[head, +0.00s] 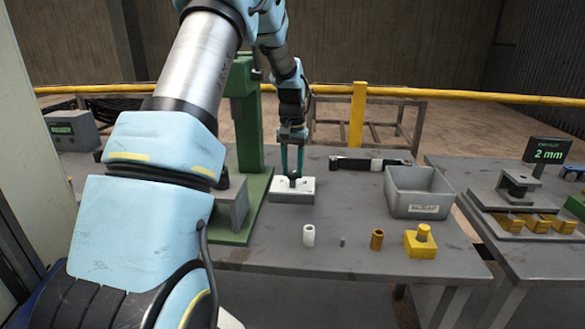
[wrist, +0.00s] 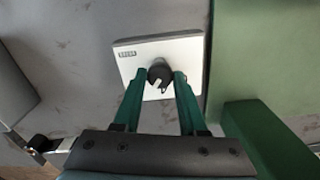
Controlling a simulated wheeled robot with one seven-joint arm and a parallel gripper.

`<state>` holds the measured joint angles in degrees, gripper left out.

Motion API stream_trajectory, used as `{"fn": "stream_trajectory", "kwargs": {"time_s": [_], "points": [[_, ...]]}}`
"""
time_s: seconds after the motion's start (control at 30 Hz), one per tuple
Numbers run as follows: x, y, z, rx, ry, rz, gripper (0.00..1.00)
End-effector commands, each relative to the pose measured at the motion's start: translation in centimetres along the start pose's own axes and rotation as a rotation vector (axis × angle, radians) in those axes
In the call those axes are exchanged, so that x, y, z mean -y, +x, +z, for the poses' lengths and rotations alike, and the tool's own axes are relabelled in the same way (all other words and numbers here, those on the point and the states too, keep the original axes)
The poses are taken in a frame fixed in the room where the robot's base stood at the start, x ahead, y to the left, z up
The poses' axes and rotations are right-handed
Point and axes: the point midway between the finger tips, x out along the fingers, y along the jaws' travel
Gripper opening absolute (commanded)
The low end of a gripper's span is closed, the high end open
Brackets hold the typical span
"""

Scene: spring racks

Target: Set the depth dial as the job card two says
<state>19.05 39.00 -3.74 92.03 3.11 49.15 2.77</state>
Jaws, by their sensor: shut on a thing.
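The depth dial is a small black knob (wrist: 159,74) with a pale pointer mark, set on a white-topped box (head: 293,194). The box stands on the grey table right beside the green press (head: 250,150). In the wrist view the box's white top (wrist: 185,52) carries a small dark label (wrist: 126,54), too small to read. My gripper (head: 292,172) points down over the box, and its green fingers (wrist: 160,80) are shut on the knob from both sides. I cannot make out a job card.
On the table are a grey bin (head: 418,198), a white cylinder (head: 309,235), a small grey pin (head: 342,242), a brown bushing (head: 377,239) and a yellow block (head: 420,242). A display on the right table reads "2 mm" (head: 548,152). The green press stands close beside my gripper.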

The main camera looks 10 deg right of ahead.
Motion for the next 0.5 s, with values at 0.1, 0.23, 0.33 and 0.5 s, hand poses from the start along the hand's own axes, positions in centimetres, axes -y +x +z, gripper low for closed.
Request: {"fn": "stream_trajectory", "kwargs": {"time_s": [0.1, 0.23, 0.33, 0.5], "points": [[0.01, -0.13, -0.09, -0.003, 0.074, 0.0, 0.0], [-0.02, -0.13, -0.11, -0.004, 0.141, 0.0, 0.0], [0.01, -0.12, -0.12, -0.004, 0.176, -0.001, 0.0], [0.02, -0.11, -0.13, -0.005, 0.211, -0.001, 0.0]]}}
